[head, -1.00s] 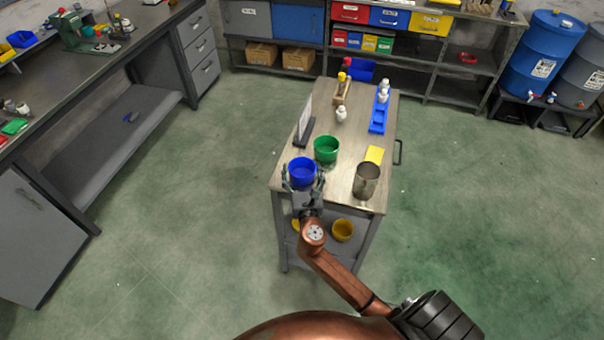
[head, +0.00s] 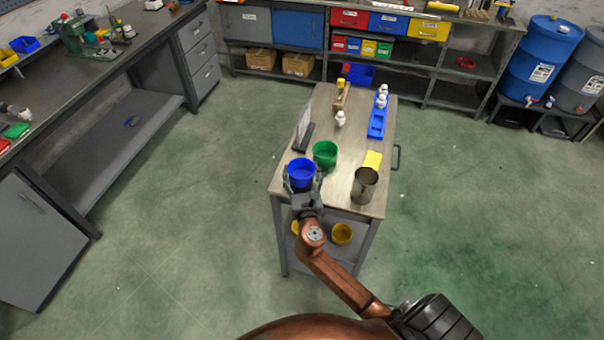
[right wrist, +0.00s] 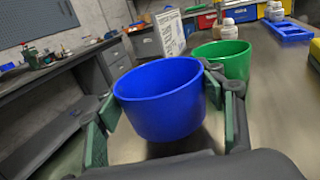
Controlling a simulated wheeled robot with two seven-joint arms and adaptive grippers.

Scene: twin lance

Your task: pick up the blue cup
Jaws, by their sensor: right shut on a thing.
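The blue cup (head: 301,173) is at the near left corner of the wooden-topped cart (head: 345,165). In the right wrist view the blue cup (right wrist: 162,98) is between the fingers of my right gripper (right wrist: 165,115). My right gripper (head: 303,184) is shut on the cup, one finger on each side. The cup looks nearly upright in the head view. I cannot tell for sure whether its bottom touches the cart top. My left gripper is not in view.
A green cup (head: 325,153) stands close behind the blue one. A metal can (head: 364,186) stands at the near right of the cart. A white bottle (head: 340,118), a yellow pad (head: 372,160) and a blue tray (head: 377,122) are farther back. A yellow bowl (head: 342,234) is on the lower shelf.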

